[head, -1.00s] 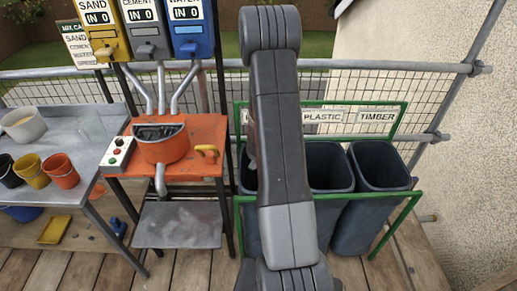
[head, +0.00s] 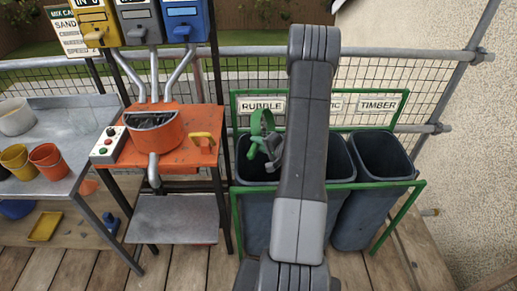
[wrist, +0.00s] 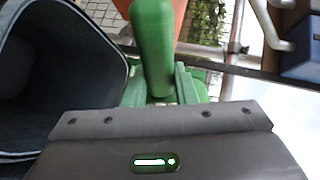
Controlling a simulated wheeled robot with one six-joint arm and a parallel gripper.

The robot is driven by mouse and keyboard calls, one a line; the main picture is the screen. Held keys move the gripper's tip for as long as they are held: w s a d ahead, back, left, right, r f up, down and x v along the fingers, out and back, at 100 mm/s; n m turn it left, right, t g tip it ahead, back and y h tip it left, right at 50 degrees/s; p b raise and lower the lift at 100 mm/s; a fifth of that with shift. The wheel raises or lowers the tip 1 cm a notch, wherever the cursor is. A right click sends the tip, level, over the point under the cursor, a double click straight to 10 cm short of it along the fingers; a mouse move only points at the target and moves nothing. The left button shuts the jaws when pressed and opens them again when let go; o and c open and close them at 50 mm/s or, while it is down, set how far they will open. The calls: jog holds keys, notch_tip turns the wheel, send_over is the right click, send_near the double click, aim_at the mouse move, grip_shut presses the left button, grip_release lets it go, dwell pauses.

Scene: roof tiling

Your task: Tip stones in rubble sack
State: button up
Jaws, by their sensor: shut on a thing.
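The rubble sack (head: 254,178) is the left dark bin under the RUBBLE label (head: 262,106) in the green frame, partly behind my arm. My gripper (head: 268,152) is over its opening, shut on a green thing (head: 262,125) with a loop-like part. The green thing also shows in the wrist view (wrist: 152,45) as an upright rounded bar, close in front of the gripper. A dark, wide opening (wrist: 50,80) fills the left of the wrist view. No stones can be made out, and I cannot tell what the green thing holds.
The orange mixer (head: 157,135) stands on an orange table to the left, below the dispensers. The plastic bin is partly behind my arm; the timber bin (head: 383,155) is to the right. A grey bench (head: 60,120) with pots is far left.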

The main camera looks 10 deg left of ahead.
jog(key=shift+f+m+t+y+b, duration=0.35)
jog(key=shift+y+b, duration=0.6)
jog(key=shift+b, duration=0.7)
jog(key=shift+f+m+t+y+b, duration=0.25)
jog(key=shift+m+t+y+b, duration=0.2)
jog(key=shift+y+b, duration=0.85)
jog(key=shift+r+b, duration=0.1)
jog(key=shift+b, duration=0.9)
jog(key=shift+r+m+t, duration=0.1)
jog(key=shift+m+t, duration=0.2)
